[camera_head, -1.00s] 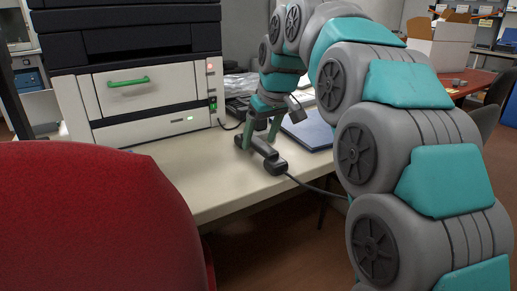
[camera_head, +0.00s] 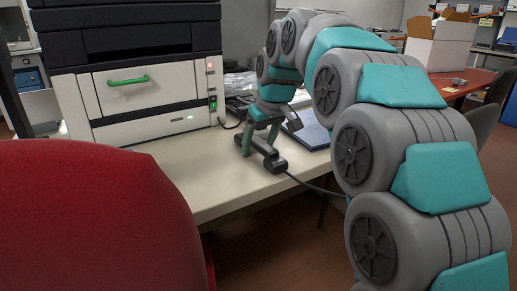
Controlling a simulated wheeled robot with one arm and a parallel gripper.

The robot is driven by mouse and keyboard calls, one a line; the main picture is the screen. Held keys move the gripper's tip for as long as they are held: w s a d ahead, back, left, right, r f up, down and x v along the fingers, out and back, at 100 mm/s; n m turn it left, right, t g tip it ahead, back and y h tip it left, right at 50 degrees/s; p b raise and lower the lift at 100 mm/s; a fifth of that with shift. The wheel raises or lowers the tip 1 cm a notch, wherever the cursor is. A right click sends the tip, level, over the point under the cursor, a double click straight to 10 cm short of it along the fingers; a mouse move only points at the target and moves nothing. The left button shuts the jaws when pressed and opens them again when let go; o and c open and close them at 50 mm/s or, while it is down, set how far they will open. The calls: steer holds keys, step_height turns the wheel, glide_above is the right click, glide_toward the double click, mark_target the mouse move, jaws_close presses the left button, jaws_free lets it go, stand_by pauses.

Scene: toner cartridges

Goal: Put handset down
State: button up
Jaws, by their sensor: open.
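The dark grey handset (camera_head: 262,148) lies near the front edge of the white desk, right of the printer. A dark cord runs from its near end toward my arm. My gripper (camera_head: 259,142) points down at the handset, with its green-grey fingers open. The fingers are very close to the handset; I cannot tell whether they touch it. My arm arcs over from the right.
The white and black printer (camera_head: 150,100) stands left on the desk (camera_head: 212,180). A dark blue flat item (camera_head: 316,135) lies right of my gripper, partly hidden. A red chair back (camera_head: 90,215) fills the lower left. A cardboard box (camera_head: 438,45) stands on the red table at the back right.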

jaws_close()
stand_by(0.6)
